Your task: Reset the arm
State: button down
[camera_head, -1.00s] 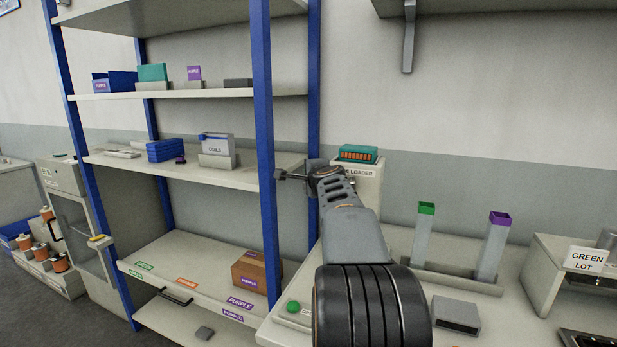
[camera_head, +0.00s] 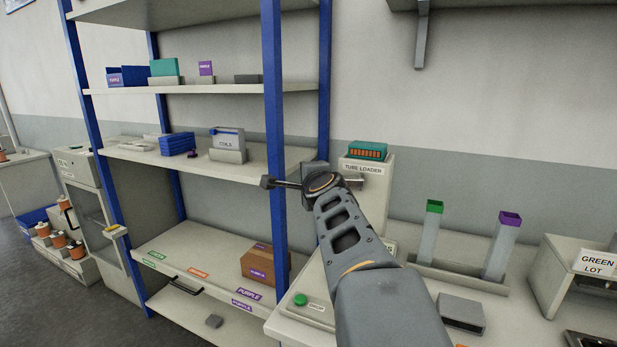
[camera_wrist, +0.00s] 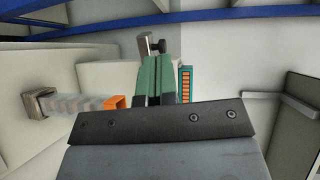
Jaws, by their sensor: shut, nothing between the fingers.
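My gripper shows in the wrist view (camera_wrist: 153,80) as two green-padded fingers pressed together, with nothing between them. In the head view the end of my arm (camera_head: 322,182) is raised in front of the shelf's right blue post, left of the tube loader. The fingertips are hard to make out there. My forearm reaches up from the bottom of the picture and hides part of the bench.
A blue-posted shelf (camera_head: 275,130) with bins and a purple-labelled box (camera_head: 265,266) stands left. The tube loader (camera_head: 368,170) with its teal rack is close by my arm. Green-topped (camera_head: 430,232) and purple-topped (camera_head: 503,245) tubes stand right. An orange-ended tube (camera_wrist: 85,104) shows in the wrist view.

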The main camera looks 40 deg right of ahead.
dwell(0.6)
jog(key=s+a+f+n+g+y+p, duration=0.1)
jog(key=s+a+f+n+g+y, duration=0.15)
jog(key=a+f+n, duration=0.35)
jog(key=s+a+f+n+g+y, duration=0.1)
jog(key=a+f+n+g+y, duration=0.25)
jog(key=f+n, duration=0.35)
jog(key=s+a+f+n+g+p, duration=0.2)
jog(key=s+a+f+n, duration=0.1)
jog(key=s+a+n, duration=0.2)
jog(key=s+a+f+n+g+p, duration=0.2)
jog(key=s+a+f+n+g, duration=0.1)
jog(key=a, duration=0.5)
jog(key=s+f+n, duration=0.1)
jog(key=s+n, duration=0.1)
jog(key=s, duration=0.1)
jog(key=shift+s+a+f+y, duration=0.2)
jog(key=shift+f+y, duration=0.1)
jog(key=shift+y, duration=0.1)
